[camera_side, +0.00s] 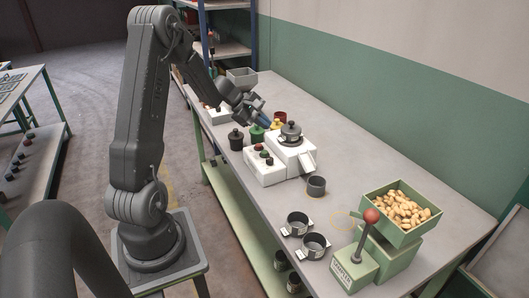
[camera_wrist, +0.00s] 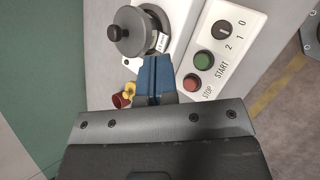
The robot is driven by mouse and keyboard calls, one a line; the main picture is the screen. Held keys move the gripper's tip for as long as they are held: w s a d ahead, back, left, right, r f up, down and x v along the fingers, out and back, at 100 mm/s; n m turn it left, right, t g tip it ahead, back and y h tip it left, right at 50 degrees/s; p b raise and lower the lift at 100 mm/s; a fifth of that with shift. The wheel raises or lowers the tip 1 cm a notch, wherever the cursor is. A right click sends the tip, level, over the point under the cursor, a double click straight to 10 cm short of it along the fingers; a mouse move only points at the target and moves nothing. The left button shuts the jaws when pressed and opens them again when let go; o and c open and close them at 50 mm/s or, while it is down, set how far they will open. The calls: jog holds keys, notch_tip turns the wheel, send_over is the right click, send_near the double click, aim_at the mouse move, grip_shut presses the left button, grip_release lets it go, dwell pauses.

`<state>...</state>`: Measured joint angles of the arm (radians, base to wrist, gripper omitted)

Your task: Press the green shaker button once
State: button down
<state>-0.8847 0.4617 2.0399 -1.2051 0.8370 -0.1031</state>
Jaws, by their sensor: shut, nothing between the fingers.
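The green button (camera_wrist: 203,60), marked START, sits on a white control panel (camera_wrist: 237,58) in the wrist view. A red button (camera_wrist: 192,82) marked STOP lies below it, and a black knob (camera_wrist: 219,30) marked 0, 1, 2 above it. My gripper (camera_wrist: 155,68) has blue fingers, shut together with nothing between them. In the wrist view its tips appear left of the green button. In the side view my gripper (camera_side: 265,120) is above the far side of the white machine (camera_side: 290,150), behind the panel (camera_side: 264,172). The fingers look clear of the buttons.
A grey lidded pot (camera_side: 291,131) tops the machine, close to my gripper; its lid (camera_wrist: 133,32) fills the wrist view's upper left. Dark, green, yellow and red pots (camera_side: 236,140) stand behind.

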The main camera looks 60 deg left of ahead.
aim_at(264, 152)
jog(key=shift+f, duration=3.7)
jog(key=shift+f, duration=0.4)
jog(key=shift+f, duration=0.5)
jog(key=shift+r, duration=0.9)
jog(key=shift+r, duration=0.1)
jog(key=shift+r, duration=2.4)
